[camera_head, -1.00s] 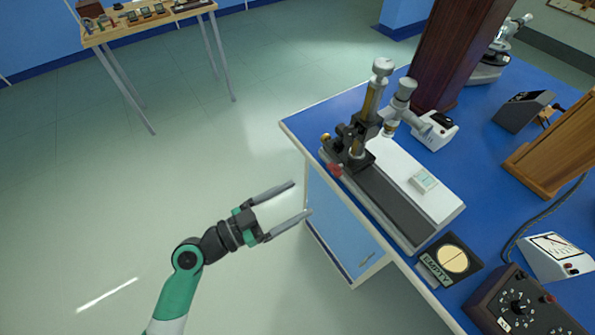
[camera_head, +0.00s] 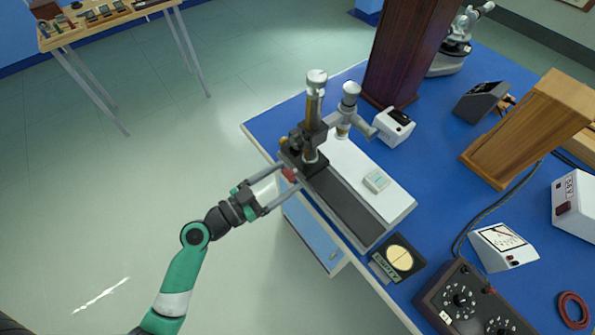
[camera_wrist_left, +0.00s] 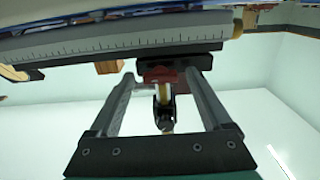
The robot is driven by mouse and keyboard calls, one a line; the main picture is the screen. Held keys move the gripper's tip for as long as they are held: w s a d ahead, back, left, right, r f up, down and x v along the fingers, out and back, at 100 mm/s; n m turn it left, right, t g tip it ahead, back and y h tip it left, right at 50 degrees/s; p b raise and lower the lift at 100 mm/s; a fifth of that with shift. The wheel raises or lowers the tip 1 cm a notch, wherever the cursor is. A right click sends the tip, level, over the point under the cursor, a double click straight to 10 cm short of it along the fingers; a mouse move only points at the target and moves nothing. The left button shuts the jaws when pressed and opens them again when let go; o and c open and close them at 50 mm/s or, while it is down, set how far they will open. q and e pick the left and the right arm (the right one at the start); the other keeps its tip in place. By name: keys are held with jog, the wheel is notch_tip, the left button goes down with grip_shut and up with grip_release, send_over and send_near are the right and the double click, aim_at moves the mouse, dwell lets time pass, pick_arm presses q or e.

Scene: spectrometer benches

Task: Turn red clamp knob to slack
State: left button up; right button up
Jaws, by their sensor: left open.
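The red clamp knob (camera_head: 289,174) sits on the near left side of the black carriage of a brass-tubed instrument (camera_head: 313,110) on the blue bench. My left gripper (camera_head: 287,178) is open, with its two fingers on either side of the knob in the head view. In the left wrist view the red knob (camera_wrist_left: 160,76) lies between the open fingertips (camera_wrist_left: 160,82), below a graduated scale (camera_wrist_left: 120,45). A gap shows between the knob and each finger there. My right gripper is in neither view.
The blue bench (camera_head: 262,122) ends just left of the instrument, with open floor beyond. A dark wooden column (camera_head: 405,50), a white box (camera_head: 393,125) and a round dial plate marked EMPTY (camera_head: 399,258) stand around it. A wooden table (camera_head: 110,20) is far left.

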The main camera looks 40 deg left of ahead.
pick_arm(q)
jog(key=shift+s, duration=0.15)
grip_shut()
dwell(0.4)
jog(key=shift+n, duration=0.4)
jog(key=n, duration=0.3)
jog(key=n+p, duration=0.1)
jog(key=n, duration=0.3)
jog(key=shift+n, duration=0.4)
jog(key=n+p, duration=0.1)
jog(key=n, duration=0.3)
jog(key=shift+n, duration=0.3)
jog(key=n+p, duration=0.2)
jog(key=n, duration=0.2)
jog(key=shift+n, duration=0.4)
jog(key=shift+f, duration=0.1)
